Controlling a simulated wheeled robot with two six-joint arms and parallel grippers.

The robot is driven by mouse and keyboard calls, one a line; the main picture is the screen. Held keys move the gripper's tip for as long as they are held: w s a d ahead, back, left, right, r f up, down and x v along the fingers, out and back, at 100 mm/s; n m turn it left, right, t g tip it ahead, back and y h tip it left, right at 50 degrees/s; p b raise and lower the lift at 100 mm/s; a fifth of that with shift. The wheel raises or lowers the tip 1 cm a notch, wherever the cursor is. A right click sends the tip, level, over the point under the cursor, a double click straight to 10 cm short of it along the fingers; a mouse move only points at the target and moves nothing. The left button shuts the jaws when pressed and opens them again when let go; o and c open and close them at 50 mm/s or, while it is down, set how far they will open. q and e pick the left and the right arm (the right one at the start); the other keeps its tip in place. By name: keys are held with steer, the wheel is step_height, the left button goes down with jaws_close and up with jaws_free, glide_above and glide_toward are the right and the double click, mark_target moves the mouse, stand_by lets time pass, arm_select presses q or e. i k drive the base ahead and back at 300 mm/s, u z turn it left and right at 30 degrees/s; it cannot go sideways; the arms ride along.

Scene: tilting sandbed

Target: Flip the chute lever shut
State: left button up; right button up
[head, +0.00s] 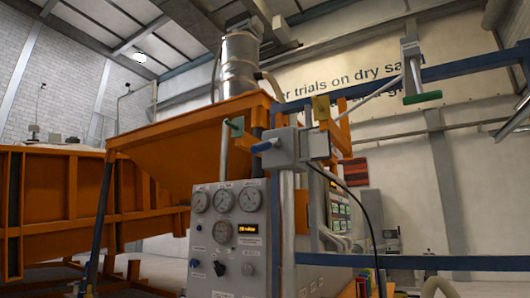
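Several handles show, and I cannot tell for sure which one is the chute lever. A lever with a green grip (423,97) hangs from a grey bracket at the upper right. A blue handle (262,146) sticks out to the left from a grey box (288,147) at the centre. A smaller teal-green handle (236,124) sits just above and left of it, by the orange hopper (185,135). No labels on these handles can be read. Neither of my grippers can be made out in this view.
A grey control panel (228,247) with round gauges stands below the hopper. Blue rails (430,263) cross the right side at two heights. A black cable hangs from the grey box. A large orange sandbed frame (60,200) fills the left.

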mark_target(261, 147)
steer(key=k, duration=1.3)
steer(key=z, duration=0.65)
steer(key=i, duration=0.95)
steer(key=u, duration=0.3)
